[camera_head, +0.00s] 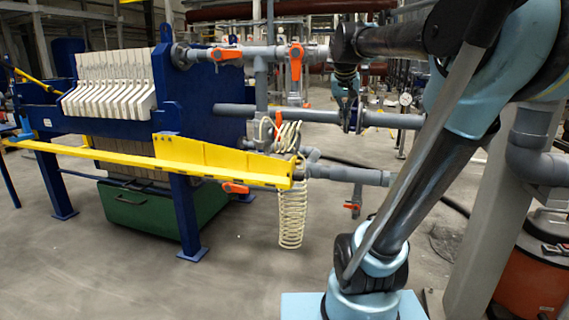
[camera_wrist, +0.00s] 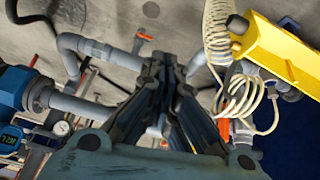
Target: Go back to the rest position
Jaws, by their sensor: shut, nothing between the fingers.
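My gripper (camera_head: 353,122) is in the upper right middle of the head view, pointing down at the end of my raised, folded arm. In the wrist view my gripper (camera_wrist: 166,62) has its dark fingers together and empty. It appears in front of the grey pipes, and I cannot tell exactly how far it is from them. The filter press (camera_head: 170,90) stands at the left, with a blue frame and a stack of cream plates.
A yellow rail (camera_head: 215,155) runs along the press, with a coiled cream hose (camera_head: 291,215) hanging at its end. Grey pipes (camera_head: 345,174) with orange valve handles (camera_head: 296,60) lie behind. A green bin (camera_head: 150,207) sits below the press. Floor at the front left is clear.

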